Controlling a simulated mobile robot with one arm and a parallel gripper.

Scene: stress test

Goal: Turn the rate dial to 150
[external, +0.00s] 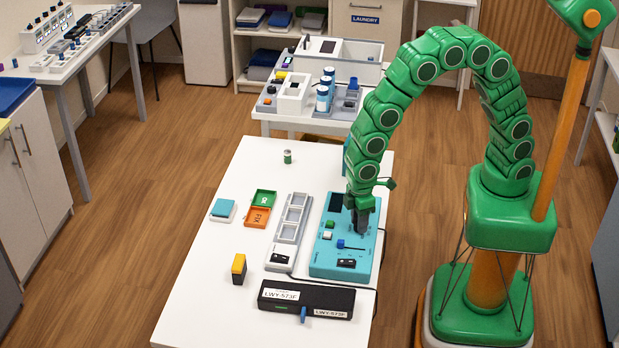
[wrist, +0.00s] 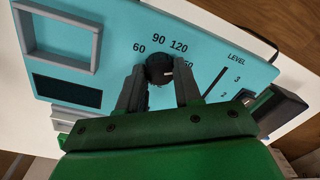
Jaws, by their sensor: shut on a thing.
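The teal console (external: 320,262) lies on the white table, and my gripper (external: 362,226) reaches down onto its right part from above. In the wrist view, the black rate dial (wrist: 158,64) sits between the two fingers of my gripper (wrist: 160,82), which are shut on it. The numbers 60, 90 and 120 show around the dial; another number at its right, ending in 50, is partly hidden by the right finger. A small white mark shows on the dial's right side, roughly toward that number.
On the console are a dark display (wrist: 66,91), a LEVEL slot (wrist: 214,82) and a black switch (external: 346,263). Left of it stand a grey tray (external: 290,222), green (external: 263,198) and orange boxes (external: 257,216). A black labelled case (external: 300,298) lies in front.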

